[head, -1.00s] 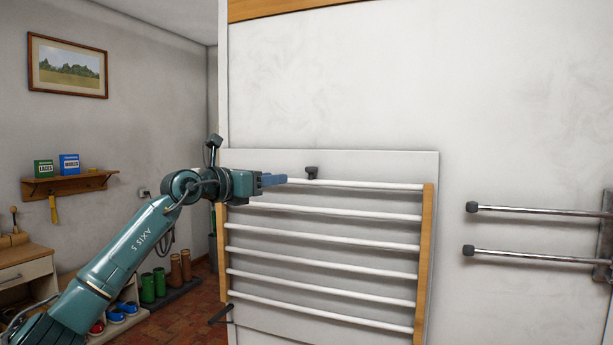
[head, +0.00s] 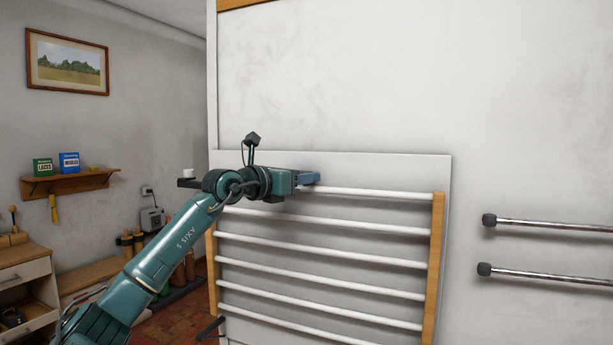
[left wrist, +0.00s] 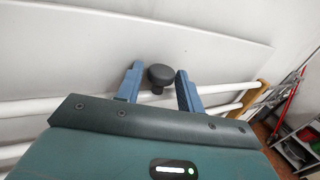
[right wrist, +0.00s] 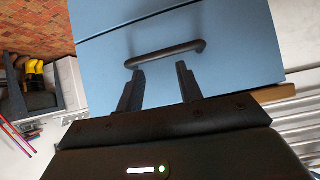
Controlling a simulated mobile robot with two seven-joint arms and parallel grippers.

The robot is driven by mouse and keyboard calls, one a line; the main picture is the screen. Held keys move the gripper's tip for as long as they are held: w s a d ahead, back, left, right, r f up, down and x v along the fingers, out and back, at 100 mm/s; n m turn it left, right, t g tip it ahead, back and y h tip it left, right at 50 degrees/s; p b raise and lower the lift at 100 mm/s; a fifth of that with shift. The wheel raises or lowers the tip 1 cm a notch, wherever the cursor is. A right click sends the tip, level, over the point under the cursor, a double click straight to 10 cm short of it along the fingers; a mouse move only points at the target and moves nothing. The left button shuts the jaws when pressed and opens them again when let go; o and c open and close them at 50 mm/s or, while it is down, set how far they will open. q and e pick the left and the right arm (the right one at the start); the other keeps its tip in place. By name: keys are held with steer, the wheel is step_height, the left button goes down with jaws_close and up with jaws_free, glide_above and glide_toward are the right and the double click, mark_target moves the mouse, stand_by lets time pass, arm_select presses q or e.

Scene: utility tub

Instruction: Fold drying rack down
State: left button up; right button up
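The drying rack (head: 437,262), white rods between wooden side rails, stands upright, folded flat against a pale panel on the wall in the head view. My left gripper (head: 310,180) is at its top rod and hides the dark knob there in that view. In the left wrist view the dark round knob (left wrist: 160,74) sits between the spread blue fingertips, with visible gaps on both sides. My right gripper (right wrist: 160,80) shows only in its wrist view. It is open and empty, in front of a black bar handle (right wrist: 165,53) on a blue front.
Two metal bars with dark end caps (head: 488,220) stick out right of the rack. A wooden shelf (head: 70,183) with two small boxes hangs on the left wall. A drawer unit (head: 28,285) stands below it at left.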

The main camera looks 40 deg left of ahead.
arm_select(q)
steer(key=shift+s, duration=0.1)
steer(key=shift+c, duration=0.5)
jaws_close()
